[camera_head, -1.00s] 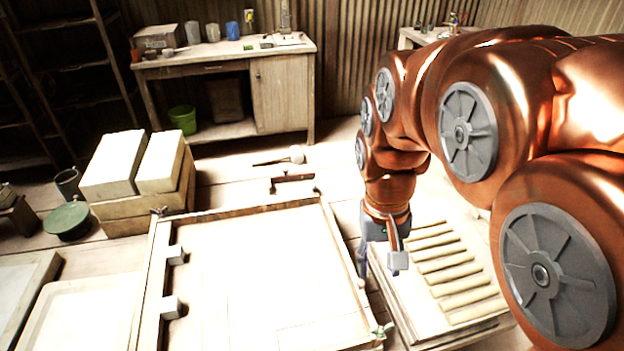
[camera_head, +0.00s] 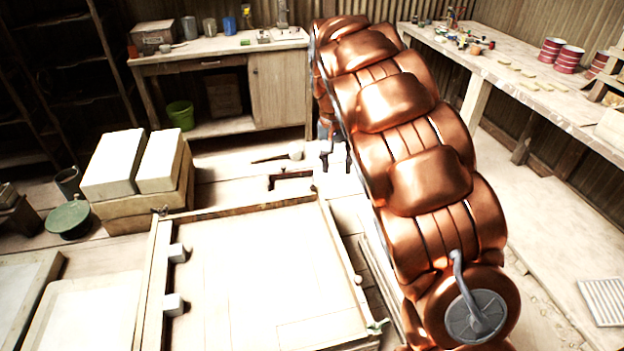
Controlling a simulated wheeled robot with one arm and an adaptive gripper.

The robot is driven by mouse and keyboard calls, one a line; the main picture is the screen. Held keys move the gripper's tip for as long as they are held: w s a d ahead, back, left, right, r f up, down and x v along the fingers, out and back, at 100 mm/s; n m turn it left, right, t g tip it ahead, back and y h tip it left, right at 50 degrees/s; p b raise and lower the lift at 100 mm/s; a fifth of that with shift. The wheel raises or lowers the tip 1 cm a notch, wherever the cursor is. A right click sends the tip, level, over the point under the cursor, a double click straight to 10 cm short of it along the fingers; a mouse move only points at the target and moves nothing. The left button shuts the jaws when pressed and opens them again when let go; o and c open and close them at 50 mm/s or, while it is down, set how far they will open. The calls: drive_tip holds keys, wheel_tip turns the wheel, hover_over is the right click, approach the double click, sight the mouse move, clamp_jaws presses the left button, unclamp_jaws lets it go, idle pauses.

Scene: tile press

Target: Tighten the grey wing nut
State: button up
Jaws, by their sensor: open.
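A wooden frame (camera_head: 156,270) with a pale tiled panel lies in the foreground. A small greyish fitting (camera_head: 161,210) stands at its far left corner; it may be the grey wing nut, but it is too small to be sure. A green wing nut (camera_head: 377,327) sits at the near right corner. My gripper (camera_head: 336,162) is open beyond the frame's far right corner, partly hidden by my copper arm. Its two dark fingers are apart, with nothing seen between them. It is well away from both corner fittings.
A dark bar (camera_head: 290,174) and a mallet-like tool (camera_head: 295,154) lie behind the frame. Workbenches line the back and right. My arm hides most of the rack right of the frame.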

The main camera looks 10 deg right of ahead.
drive_tip(key=y, duration=0.1)
approach(312, 185)
drive_tip(key=shift+s+d+f+p, duration=0.15)
drive_tip(key=shift+s+d+p, duration=0.1)
drive_tip(key=shift+p, duration=0.2)
drive_tip(key=shift+w+a+f, duration=0.2)
drive_tip(key=shift+a+f, duration=0.05)
wheel_tip(312, 185, down, 6)
drive_tip(key=shift+d+f+p, duration=0.1)
drive_tip(key=shift+f+p, duration=0.1)
drive_tip(key=shift+p, duration=1)
drive_tip(key=shift+f, duration=0.65)
drive_tip(key=shift+c, duration=0.2)
clamp_jaws()
